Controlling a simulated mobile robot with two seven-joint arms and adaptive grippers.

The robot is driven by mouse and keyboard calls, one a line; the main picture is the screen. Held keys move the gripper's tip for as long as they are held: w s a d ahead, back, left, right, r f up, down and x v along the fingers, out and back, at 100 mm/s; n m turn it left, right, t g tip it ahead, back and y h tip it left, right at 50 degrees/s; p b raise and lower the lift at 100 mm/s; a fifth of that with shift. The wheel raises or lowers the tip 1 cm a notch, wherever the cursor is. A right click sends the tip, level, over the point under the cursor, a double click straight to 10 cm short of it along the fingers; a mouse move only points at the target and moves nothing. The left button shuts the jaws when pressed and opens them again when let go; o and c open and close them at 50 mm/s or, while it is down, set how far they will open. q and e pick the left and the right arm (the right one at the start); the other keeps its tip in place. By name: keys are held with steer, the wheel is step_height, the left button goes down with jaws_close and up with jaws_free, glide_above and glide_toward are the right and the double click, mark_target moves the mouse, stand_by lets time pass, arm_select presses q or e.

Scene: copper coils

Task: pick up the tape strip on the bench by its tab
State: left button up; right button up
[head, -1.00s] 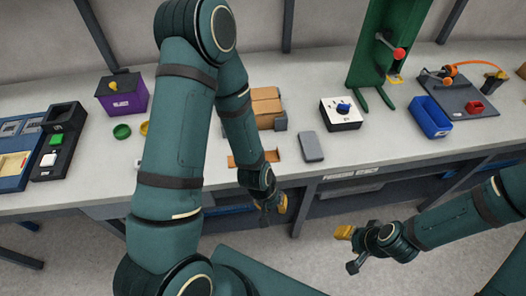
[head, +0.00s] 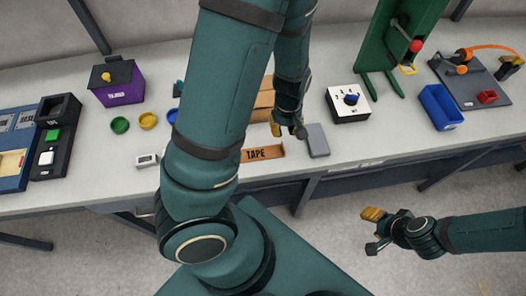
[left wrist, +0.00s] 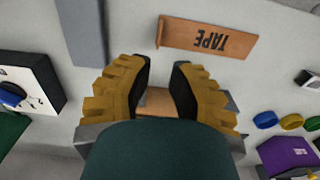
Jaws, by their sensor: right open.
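A flat brown piece marked TAPE (head: 268,153) lies near the front edge of the bench, partly behind my left arm in the head view. It also shows whole in the left wrist view (left wrist: 180,33), beyond my fingertips. My left gripper (head: 289,128) is over the bench, just behind and right of the brown piece. In the left wrist view its yellow fingers (left wrist: 162,72) are apart with nothing held. My right gripper (head: 372,229) is open and empty, out in front of the bench.
A grey block (head: 318,140) lies right of the brown piece. A cardboard box (head: 263,108) stands behind it, partly hidden by my left arm. A white box with a blue knob (head: 348,103) and a blue bin (head: 440,107) stand further right. Small coloured rings (head: 147,121) lie left.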

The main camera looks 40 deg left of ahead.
arm_select(q)
step_height(320, 180, down, 11)
steer(key=b, duration=0.2)
steer(key=shift+w+r+b, duration=0.1)
steer(key=shift+r+b, duration=0.1)
steer(key=shift+b, duration=0.2)
jaws_close()
